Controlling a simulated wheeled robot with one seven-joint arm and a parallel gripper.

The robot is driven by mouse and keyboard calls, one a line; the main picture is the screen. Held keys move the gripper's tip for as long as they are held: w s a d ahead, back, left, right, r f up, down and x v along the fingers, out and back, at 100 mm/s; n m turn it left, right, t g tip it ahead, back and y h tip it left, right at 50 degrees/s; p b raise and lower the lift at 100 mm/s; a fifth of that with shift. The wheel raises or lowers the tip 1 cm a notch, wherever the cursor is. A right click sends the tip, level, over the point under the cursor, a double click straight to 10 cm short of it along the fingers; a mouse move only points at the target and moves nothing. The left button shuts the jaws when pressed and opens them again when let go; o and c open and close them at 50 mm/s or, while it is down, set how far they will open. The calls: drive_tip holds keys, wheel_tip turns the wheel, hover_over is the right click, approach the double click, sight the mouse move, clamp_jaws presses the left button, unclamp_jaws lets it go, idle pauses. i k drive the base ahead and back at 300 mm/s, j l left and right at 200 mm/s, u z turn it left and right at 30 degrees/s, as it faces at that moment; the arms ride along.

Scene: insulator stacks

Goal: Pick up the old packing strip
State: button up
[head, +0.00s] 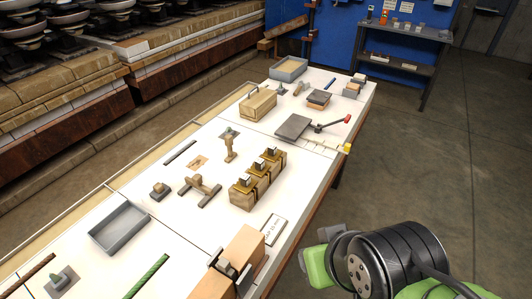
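Three strip-like pieces lie on the long white table (155,225), and I cannot tell for certain which is the old packing strip. A thin dark strip (180,152) lies near the left edge, beyond the grey tray. A brown strip (28,275) lies at the near left corner, partly cut off by the picture's edge. A green strip (147,277) lies at the near edge, also cut off. My arm shows at the lower right, beside the table and apart from all three strips. My gripper's fingers are not visible.
An empty grey tray (119,228), a wooden block with brass-coloured fittings (257,180) and a tan block with a clamp (238,255) stand on the table. A dark plate (293,127) and a far grey tray (288,69) lie farther back.

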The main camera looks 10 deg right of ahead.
sight(224, 266)
drive_tip(key=k+j+u, duration=0.15)
drive_tip(key=u, duration=0.35)
drive_tip(key=k+j+u, duration=0.2)
drive_tip(key=u, duration=0.25)
drive_tip(key=k+j+u, duration=0.1)
drive_tip(key=j+u, duration=0.25)
drive_tip(key=u, duration=0.15)
